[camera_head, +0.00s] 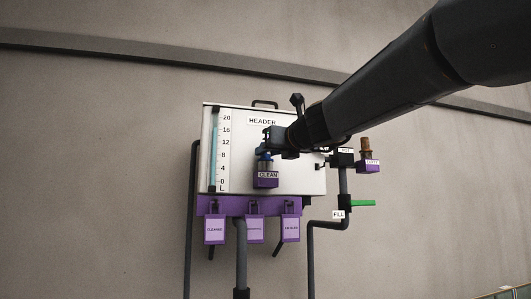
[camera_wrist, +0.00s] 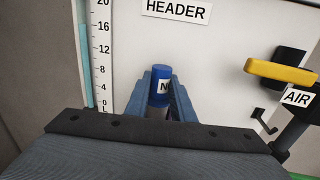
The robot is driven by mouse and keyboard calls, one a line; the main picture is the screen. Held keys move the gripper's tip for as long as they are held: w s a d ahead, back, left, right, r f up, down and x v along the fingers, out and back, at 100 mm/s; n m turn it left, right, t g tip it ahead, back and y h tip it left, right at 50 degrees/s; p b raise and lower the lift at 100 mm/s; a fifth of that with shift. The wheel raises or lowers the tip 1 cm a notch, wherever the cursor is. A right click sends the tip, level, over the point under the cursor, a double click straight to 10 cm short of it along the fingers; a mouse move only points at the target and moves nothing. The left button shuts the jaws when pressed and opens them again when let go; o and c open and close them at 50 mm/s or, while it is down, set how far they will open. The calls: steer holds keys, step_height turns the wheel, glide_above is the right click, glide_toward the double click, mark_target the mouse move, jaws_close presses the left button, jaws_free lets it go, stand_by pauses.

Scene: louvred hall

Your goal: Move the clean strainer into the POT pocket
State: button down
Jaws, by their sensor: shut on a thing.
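My gripper (camera_head: 265,154) is in front of the white HEADER tank, and its blue fingers show in the wrist view (camera_wrist: 166,98). It is shut on the clean strainer (camera_wrist: 160,80), a blue cylinder with a white label reading "N". In the head view the strainer is directly above the purple CLEAN pocket (camera_head: 267,182). I cannot tell whether its lower end is still inside. Another purple pocket (camera_head: 368,167), its label too small to read, stands at the right with a brown strainer (camera_head: 366,149) in it. I cannot make out a pocket marked POT.
The HEADER tank (camera_head: 237,150) has a level gauge (camera_head: 215,150) on its left. A yellow handle (camera_wrist: 282,72) and AIR label are to the right. A green FILL handle (camera_head: 362,203) sticks out lower right. Several purple tags (camera_head: 253,228) hang below.

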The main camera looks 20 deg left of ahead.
steer(key=shift+r, duration=0.15)
stand_by(0.4)
steer(key=shift+r+p, duration=0.2)
steer(key=shift+p, duration=0.15)
step_height(320, 180, up, 9)
steer(key=p, duration=0.9)
steer(key=shift+f, duration=0.15)
